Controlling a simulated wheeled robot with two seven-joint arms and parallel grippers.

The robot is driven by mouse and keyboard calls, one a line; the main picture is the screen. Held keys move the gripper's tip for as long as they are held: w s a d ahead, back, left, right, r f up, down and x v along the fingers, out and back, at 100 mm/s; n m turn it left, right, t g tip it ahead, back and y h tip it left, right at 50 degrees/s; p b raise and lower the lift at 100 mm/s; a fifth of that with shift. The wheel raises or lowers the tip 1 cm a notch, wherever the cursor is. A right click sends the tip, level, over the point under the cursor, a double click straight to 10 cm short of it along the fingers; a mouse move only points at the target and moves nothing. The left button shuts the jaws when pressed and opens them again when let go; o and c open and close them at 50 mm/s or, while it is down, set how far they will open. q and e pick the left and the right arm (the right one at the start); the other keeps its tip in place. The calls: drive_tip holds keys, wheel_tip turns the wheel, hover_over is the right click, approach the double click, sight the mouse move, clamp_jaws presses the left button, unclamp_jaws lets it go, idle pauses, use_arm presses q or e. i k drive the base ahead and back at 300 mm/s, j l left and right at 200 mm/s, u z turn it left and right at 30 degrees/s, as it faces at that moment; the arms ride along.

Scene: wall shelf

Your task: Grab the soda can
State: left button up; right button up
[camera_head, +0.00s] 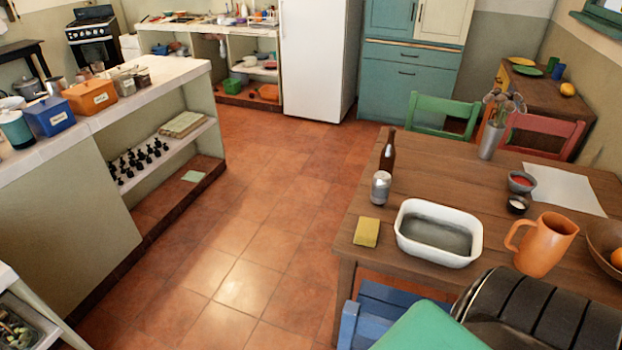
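A silver soda can (380,188) stands upright on the left part of the wooden dining table (350,232). Neither of my grippers shows in the head view.
An orange pitcher (545,244), small bowls (521,182) and a vase (490,140) stand further right on the table. A blue chair (370,318) is at the near side. Open tiled floor (240,235) lies between the table and the left counter (150,85).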

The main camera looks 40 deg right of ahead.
sight(382, 180)
drive_tip(key=i+j+z, duration=0.25)
drive_tip(key=i+j, duration=0.15)
drive_tip(key=i, duration=0.2)
drive_tip(key=i+j+z, duration=0.2)
drive_tip(key=i+j, duration=0.3)
drive_tip(key=i+z, duration=0.2)
drive_tip(key=z, duration=0.25)
drive_tip(key=i+z, duration=0.2)
drive_tip(key=z, duration=0.25)
drive_tip(key=i+j+z, duration=0.1)
drive_tip(key=z, duration=0.35)
drive_tip(key=i+j+z, duration=0.2)
drive_tip(key=z, duration=0.25)
drive_tip(key=i, duration=0.1)
